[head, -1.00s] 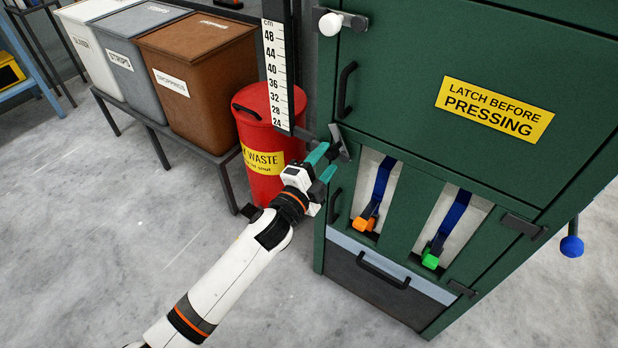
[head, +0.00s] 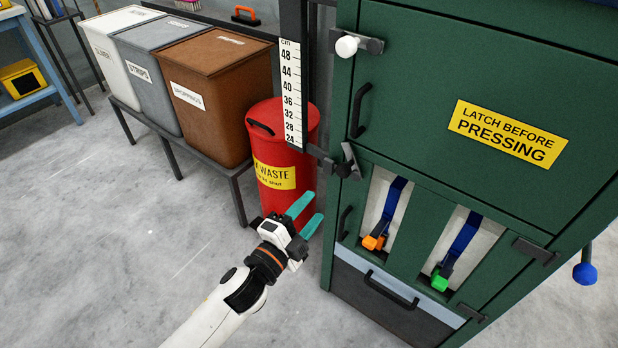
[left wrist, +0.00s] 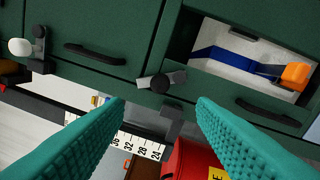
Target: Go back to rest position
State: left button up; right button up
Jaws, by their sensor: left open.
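My left gripper (head: 305,213) is open and empty, in front of the red waste bin and to the left of the green press cabinet (head: 500,70). Its teal fingers (left wrist: 75,140) stand wide apart in the left wrist view, with nothing between them. A dark latch (head: 347,162) sits on the cabinet's left edge, above and to the right of the fingers and apart from them. The latch also shows in the left wrist view (left wrist: 161,82). My right gripper is in neither view.
The red waste bin (head: 285,150) stands close behind my left gripper. A height scale (head: 291,95) rises beside it. Brown (head: 205,110), grey (head: 150,85) and white (head: 112,60) lidded bins stand on a rack at the left. The floor (head: 110,230) at front left is clear.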

pick_arm(q)
jog(key=a+f+n+g+y+p, duration=0.3)
jog(key=a+f+n+y+p, duration=0.25)
jog(key=f, duration=1.05)
jog(key=s+a+f+n+g+y+p, duration=0.1)
jog(key=s+a+f+n+g, duration=0.15)
jog(key=s+a+f, duration=0.35)
jog(key=s+a+f+n+g+y+p, duration=0.1)
jog(key=s+a+f+n+y, duration=0.2)
jog(key=f, duration=0.5)
jog(key=s+a+f+n+g+p, duration=0.1)
jog(key=s+a+f+n+g, duration=0.1)
jog(key=s, duration=0.9)
jog(key=s+a+f+n+g+p, duration=0.2)
jog(key=s+f, duration=0.3)
jog(key=s, duration=0.6)
jog(key=s+a+f+n+g+y+p, duration=0.1)
jog(key=s+a+f+n+g+p, duration=0.1)
jog(key=s, duration=0.9)
notch_tip(320, 180, down, 2)
jog(key=shift+a+f+n+g, duration=0.2)
jog(key=shift+a+n+g, duration=0.7)
jog(key=shift+a+g, duration=0.15)
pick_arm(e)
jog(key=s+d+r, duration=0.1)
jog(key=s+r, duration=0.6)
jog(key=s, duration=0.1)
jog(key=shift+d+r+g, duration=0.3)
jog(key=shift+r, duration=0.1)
